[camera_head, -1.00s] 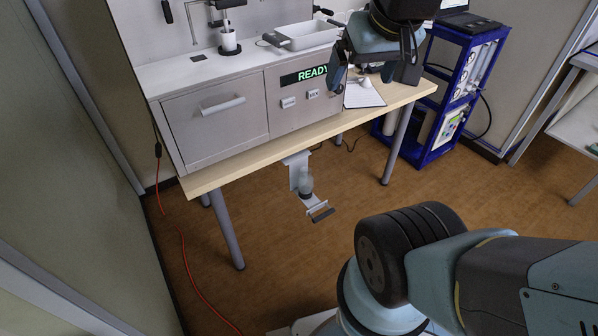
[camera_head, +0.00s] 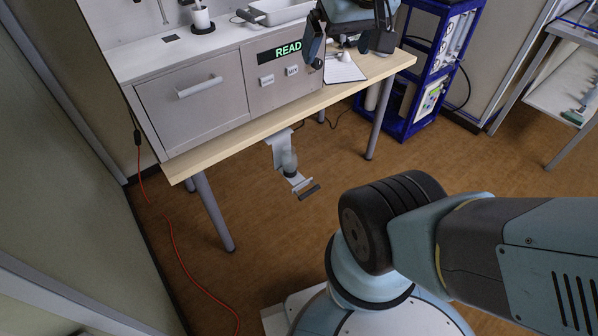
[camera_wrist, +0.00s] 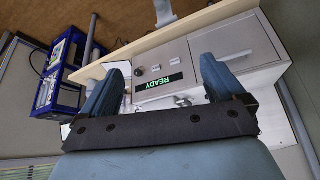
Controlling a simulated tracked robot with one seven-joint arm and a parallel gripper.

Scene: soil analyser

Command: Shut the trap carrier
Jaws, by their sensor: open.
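The trap carrier (camera_head: 276,151) hangs under the front edge of the table, right of its front left leg. It is a pale bracket with a clear, greyish trap (camera_head: 289,161) on it and an arm sticking out low to a dark handle bar (camera_head: 309,192). A pale part of the carrier (camera_wrist: 163,12) also shows at the top of the wrist view. My gripper (camera_head: 347,48) is open and empty, above the table near the right end of the analyser, well above and right of the carrier. Its two spread fingers show in the wrist view (camera_wrist: 163,72).
The analyser (camera_head: 195,105) with its lit READY display (camera_head: 280,51) stands on the wooden table (camera_head: 245,132). A clipboard (camera_head: 343,70) lies at its right. A blue shelf rack (camera_head: 430,70) stands farther right. A red cable (camera_head: 180,250) runs along the floor. The floor before the carrier is clear.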

